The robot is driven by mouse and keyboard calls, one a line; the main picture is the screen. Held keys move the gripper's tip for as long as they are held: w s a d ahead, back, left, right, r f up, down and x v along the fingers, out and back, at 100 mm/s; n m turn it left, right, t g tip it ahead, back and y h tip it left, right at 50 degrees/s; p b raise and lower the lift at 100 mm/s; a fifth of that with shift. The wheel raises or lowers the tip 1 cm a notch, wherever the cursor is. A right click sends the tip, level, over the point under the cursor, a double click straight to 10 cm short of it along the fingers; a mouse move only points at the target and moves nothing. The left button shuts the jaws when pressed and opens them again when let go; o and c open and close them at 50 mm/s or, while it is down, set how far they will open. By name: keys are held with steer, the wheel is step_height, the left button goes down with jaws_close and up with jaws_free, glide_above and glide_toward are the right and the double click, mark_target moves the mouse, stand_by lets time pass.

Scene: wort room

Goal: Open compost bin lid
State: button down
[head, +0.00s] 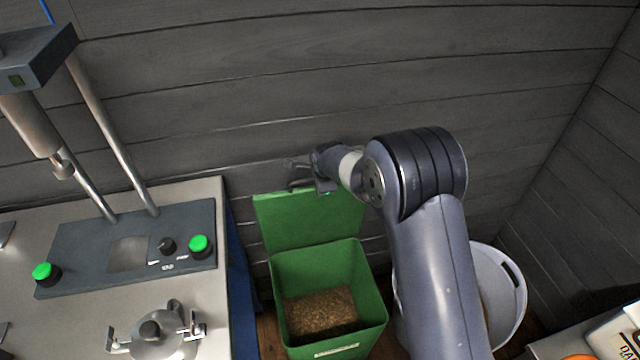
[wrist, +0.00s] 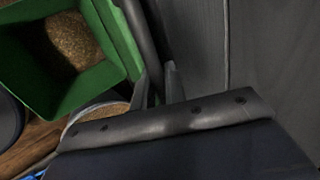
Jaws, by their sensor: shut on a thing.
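The green compost bin (head: 375,295) stands on the floor with its top open and brown granular matter inside. Its green lid (head: 300,222) is raised and stands nearly upright at the back edge, close to the wall. My gripper (head: 298,178) is at the lid's upper edge, shut on the dark bar-like lid handle. In the wrist view the handle (wrist: 137,25) runs down to the fingertips (wrist: 160,85), beside the edge of the lid (wrist: 115,30). The open bin (wrist: 98,83) shows at upper left there. The exact finger contact is partly hidden.
A steel bench (head: 215,300) with a grey device (head: 85,255) and green knobs stands left of the bin. A white bucket (head: 510,310) stands right, partly behind my arm. The plank wall (head: 250,90) is close behind the lid. Another surface (head: 565,345) lies at lower right.

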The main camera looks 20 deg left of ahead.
steer(key=c, duration=1.5)
jaws_free()
steer(key=shift+c, duration=0.2)
steer(key=shift+d, duration=0.1)
steer(key=b+v, duration=0.2)
steer(key=v, duration=0.9)
steer(key=shift+w, duration=0.15)
steer(key=p+x, duration=0.2)
steer(key=x, duration=0.8)
steer(key=shift+a+f, duration=0.15)
steer(key=shift+a, duration=0.05)
steer(key=shift+w+f, duration=0.1)
steer(key=shift+f, duration=0.1)
